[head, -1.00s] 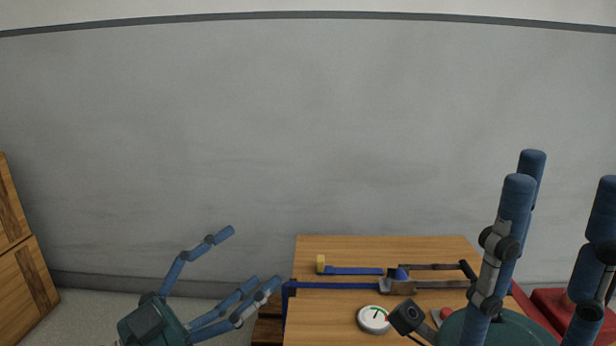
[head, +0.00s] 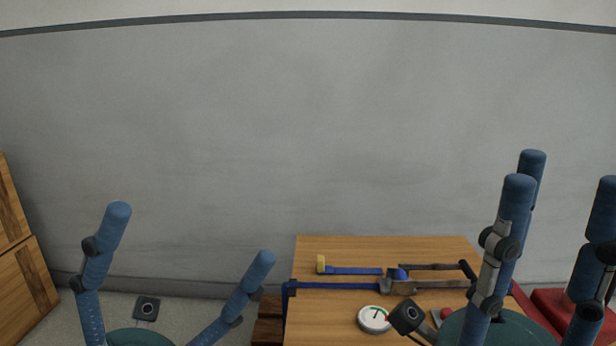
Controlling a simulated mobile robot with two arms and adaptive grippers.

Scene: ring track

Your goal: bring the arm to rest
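My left gripper (head: 190,234) is at the lower left of the head view, left of the wooden table (head: 330,246). Its blue fingers point up and stand wide apart, with nothing between them. Its palm is cut by the bottom edge. My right gripper (head: 566,180) is at the lower right, in front of the table's right end. Its fingers also point up, spread and empty, and they hide part of the table. On the table lies a track of blue (head: 335,286) and brown (head: 440,284) rails, with a grey piece (head: 398,287) at the middle.
A red button (head: 446,313) is partly hidden by my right gripper. Wooden crates (head: 22,270) stand far left and a red object (head: 567,312) right. Floor shows between crates and table.

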